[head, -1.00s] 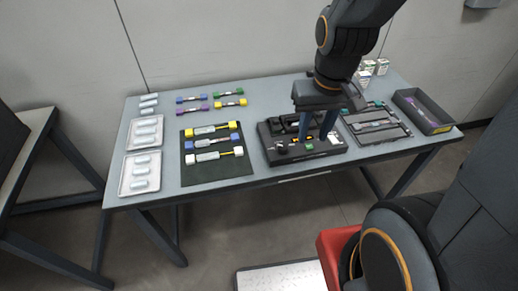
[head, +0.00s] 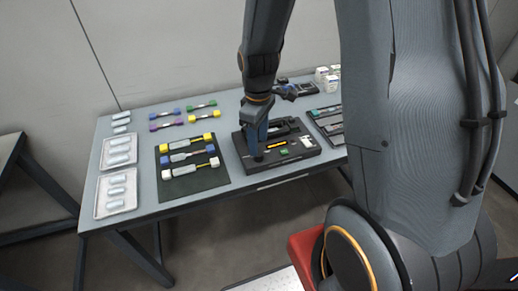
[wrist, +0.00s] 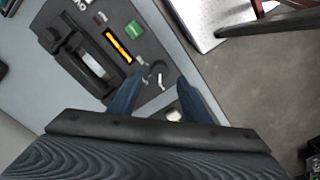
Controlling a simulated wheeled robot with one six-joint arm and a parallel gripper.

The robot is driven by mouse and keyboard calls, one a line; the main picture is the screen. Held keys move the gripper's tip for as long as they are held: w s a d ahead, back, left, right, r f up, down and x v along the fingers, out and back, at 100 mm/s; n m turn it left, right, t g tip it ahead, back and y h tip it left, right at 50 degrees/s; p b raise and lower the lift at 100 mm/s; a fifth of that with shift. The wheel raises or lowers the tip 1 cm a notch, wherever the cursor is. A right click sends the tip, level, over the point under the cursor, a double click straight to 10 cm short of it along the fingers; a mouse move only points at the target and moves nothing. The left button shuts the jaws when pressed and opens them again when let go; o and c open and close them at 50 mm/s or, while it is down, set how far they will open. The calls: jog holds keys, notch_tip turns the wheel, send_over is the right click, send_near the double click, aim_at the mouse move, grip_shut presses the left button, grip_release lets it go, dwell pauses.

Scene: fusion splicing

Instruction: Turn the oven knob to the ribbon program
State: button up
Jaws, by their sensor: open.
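The dark splicer unit (head: 300,158) with the oven knob lies on the table; its panel also fills the upper left of the wrist view (wrist: 60,40). My gripper (head: 258,156) points down over the unit's left front corner. In the wrist view its two blue fingers (wrist: 160,97) are apart, with panel between them. The dark knob area with a pale curved mark (wrist: 158,72) shows just beyond the fingertips. A small pale round part (wrist: 173,115) lies between the fingers; I cannot tell what it is. In the head view my fingers hide the knob, and its setting is not readable.
A green button (wrist: 135,28) and an orange display (wrist: 119,45) are close by on the panel. A dark mat (head: 208,182) with several coloured holders lies to the left, white trays (head: 103,207) farther left. A dark tool tray (head: 327,119) stands close on the right.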

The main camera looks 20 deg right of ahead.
jog(key=shift+f+p, duration=0.35)
jog(key=shift+f, duration=1.9)
jog(key=c, duration=1)
